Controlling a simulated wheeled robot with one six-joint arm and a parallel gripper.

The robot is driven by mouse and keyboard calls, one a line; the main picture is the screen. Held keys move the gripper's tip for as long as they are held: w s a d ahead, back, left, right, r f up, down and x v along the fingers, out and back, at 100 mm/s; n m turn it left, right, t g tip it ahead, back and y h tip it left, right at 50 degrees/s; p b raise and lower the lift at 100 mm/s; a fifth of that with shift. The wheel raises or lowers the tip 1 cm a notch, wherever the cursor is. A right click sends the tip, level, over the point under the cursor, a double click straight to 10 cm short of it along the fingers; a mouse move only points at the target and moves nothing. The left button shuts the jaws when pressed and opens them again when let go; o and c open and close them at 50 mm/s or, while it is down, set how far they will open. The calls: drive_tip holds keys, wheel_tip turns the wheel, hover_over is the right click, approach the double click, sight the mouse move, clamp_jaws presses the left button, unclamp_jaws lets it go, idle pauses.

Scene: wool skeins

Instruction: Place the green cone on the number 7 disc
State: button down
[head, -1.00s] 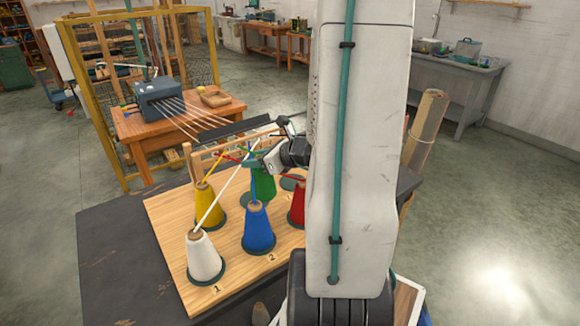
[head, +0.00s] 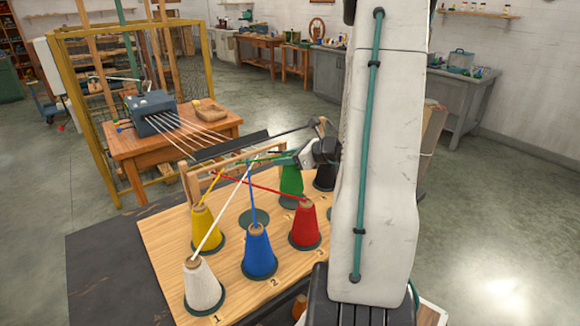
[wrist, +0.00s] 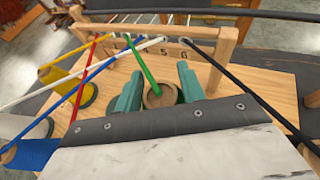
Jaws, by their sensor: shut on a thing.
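The green cone (head: 291,183) is upright in my gripper, toward the back of the wooden board (head: 165,258). In the wrist view its round top (wrist: 160,95) lies between the two teal jaws. My gripper (head: 285,160) is shut on it near its top. A dark disc (head: 289,203) shows just below the cone; I cannot tell whether they touch. Another dark disc (head: 254,218) is bare, behind the blue cone. No 7 is readable, so I cannot tell which disc is number 7. A green strand runs from the cone to the wooden thread frame.
White (head: 203,287), blue (head: 259,252), yellow (head: 203,230) and red (head: 304,225) cones stand nearby. A black cone (head: 325,178) stands close right of the green one. Taut strands cross above the board to the wooden thread frame (head: 190,182).

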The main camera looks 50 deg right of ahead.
sight(287, 168)
wheel_tip(287, 168, down, 4)
drive_tip(key=shift+r, duration=0.25)
drive_tip(key=c, duration=0.9)
unclamp_jaws()
drive_tip(key=shift+f, duration=0.1)
drive_tip(key=shift+o, duration=0.2)
